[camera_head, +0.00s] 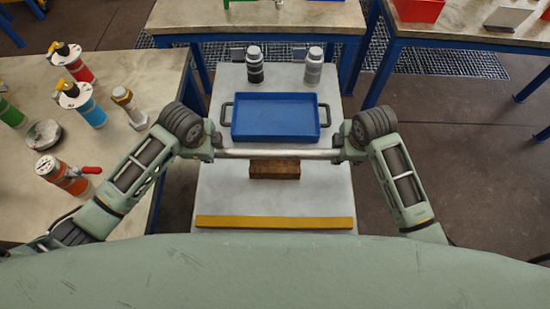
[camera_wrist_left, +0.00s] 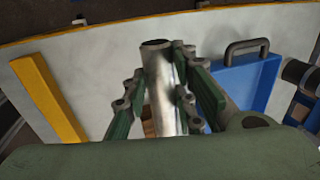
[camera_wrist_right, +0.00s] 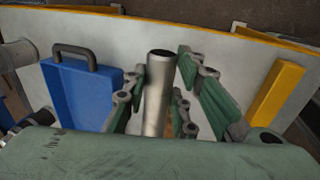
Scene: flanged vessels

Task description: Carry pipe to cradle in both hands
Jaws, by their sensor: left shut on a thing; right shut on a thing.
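A shiny metal pipe (camera_head: 280,153) spans level between my two grippers in the head view. My left gripper (camera_head: 222,153) is shut on its left end, and the pipe's open end (camera_wrist_left: 157,60) shows between the fingers in the left wrist view. My right gripper (camera_head: 338,154) is shut on its right end, with the pipe (camera_wrist_right: 159,95) between the fingers in the right wrist view. A brown wooden block (camera_head: 274,170), possibly the cradle, lies on the pale worktop just below the pipe in the picture. Its upper side is partly hidden by the pipe. I cannot tell whether they touch.
A blue tray (camera_head: 275,140) with dark handles lies just beyond the pipe. Two bottles (camera_head: 255,66) (camera_head: 313,66) stand behind it. A yellow strip (camera_head: 275,222) edges the near side of the worktop (camera_head: 220,195). Flanged vessels (camera_head: 78,100) crowd the left table.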

